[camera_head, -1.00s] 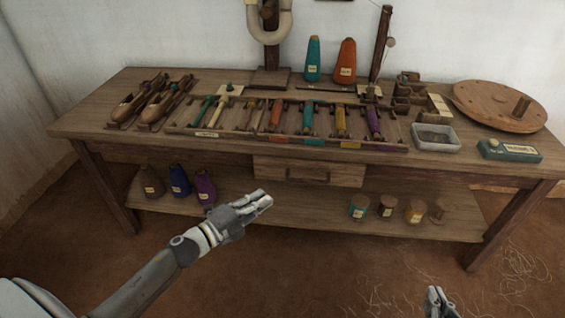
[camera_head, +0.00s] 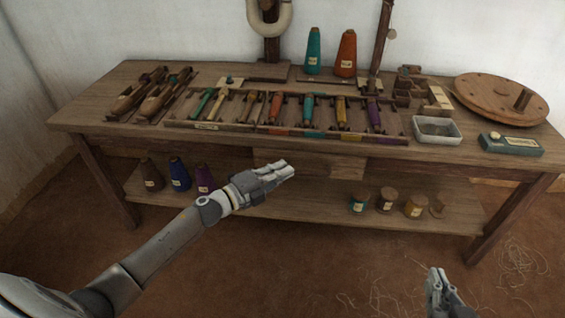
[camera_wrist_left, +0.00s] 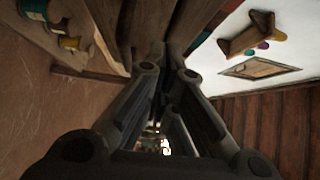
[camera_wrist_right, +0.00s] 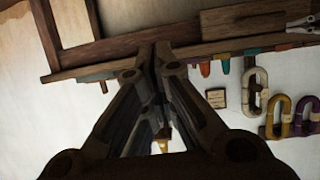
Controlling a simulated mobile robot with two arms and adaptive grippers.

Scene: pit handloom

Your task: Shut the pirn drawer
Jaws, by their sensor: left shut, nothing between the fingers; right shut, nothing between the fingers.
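The pirn drawer (camera_head: 335,166) is under the middle of the table's front edge, with a lighter wooden front. Whether it stands out or is flush I cannot tell surely. My left gripper (camera_head: 291,169) is shut and empty, with its fingertips at the left half of the drawer front and hiding part of it. Whether the tips touch the wood is not clear. The left wrist view shows its closed fingers (camera_wrist_left: 166,65) close to dark wood. My right gripper (camera_head: 433,272) is shut and empty, low in front of the table and away from the drawer.
The table (camera_head: 100,118) carries a pirn rack (camera_head: 237,126), shuttles (camera_head: 139,92), cones (camera_head: 345,54), a metal tray (camera_head: 436,131) and a round wooden disc (camera_head: 500,99). The lower shelf (camera_head: 320,212) holds cones at left and small spools at right. The floor in front is clear apart from loose threads.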

